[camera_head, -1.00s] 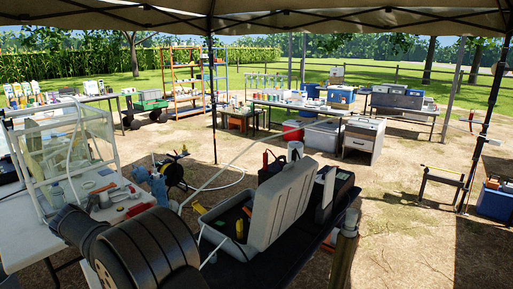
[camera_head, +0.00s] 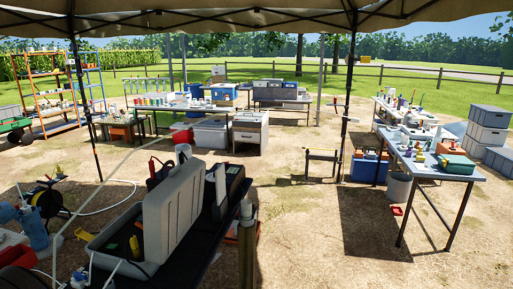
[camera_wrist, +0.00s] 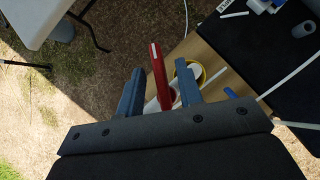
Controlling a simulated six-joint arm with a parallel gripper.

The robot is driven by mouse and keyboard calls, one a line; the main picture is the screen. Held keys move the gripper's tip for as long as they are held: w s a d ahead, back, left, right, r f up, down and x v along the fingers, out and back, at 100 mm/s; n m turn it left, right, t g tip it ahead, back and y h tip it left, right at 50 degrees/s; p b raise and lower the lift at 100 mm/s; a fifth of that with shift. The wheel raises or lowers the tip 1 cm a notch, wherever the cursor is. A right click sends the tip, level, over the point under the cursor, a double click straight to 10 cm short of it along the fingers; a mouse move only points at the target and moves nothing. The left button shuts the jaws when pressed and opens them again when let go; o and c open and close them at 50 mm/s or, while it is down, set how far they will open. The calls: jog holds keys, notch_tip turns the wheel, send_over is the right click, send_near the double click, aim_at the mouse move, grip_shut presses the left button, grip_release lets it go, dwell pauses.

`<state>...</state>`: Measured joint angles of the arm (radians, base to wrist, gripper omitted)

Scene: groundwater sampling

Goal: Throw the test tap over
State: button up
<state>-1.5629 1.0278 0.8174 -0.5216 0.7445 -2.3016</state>
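In the camera_wrist view, my gripper (camera_wrist: 158,88) has two blue fingers standing apart. A narrow red bar (camera_wrist: 158,72), probably the lever of the test tap, shows between them, nearer the right finger. A gap shows on its left side; I cannot tell whether it touches the right finger. White pipe-like parts (camera_wrist: 178,90) lie around its lower end, partly hidden by the fingers. The rest of the tap cannot be made out. My gripper is not in the camera_head view, and I cannot pick out the tap there.
In the camera_wrist view, a tan board (camera_wrist: 206,58) and a yellow-rimmed round container (camera_wrist: 198,72) lie beside the fingers, with a black surface (camera_wrist: 262,62) to the right. In the camera_head view, an open grey case (camera_head: 172,210) is near, worktables (camera_head: 455,168) stand right, and bare ground lies between.

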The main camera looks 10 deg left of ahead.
grip_shut()
jog(key=shift+s+n+g+y, duration=0.2)
jog(key=shift+n+g+y, duration=0.2)
jog(key=shift+n+g, duration=0.75)
jog(key=shift+n, duration=0.45)
jog(key=shift+s+a+n+g, duration=0.15)
jog(key=shift+n+g, duration=0.2)
jog(key=shift+n, duration=0.35)
jog(key=shift+o, duration=0.8)
grip_release()
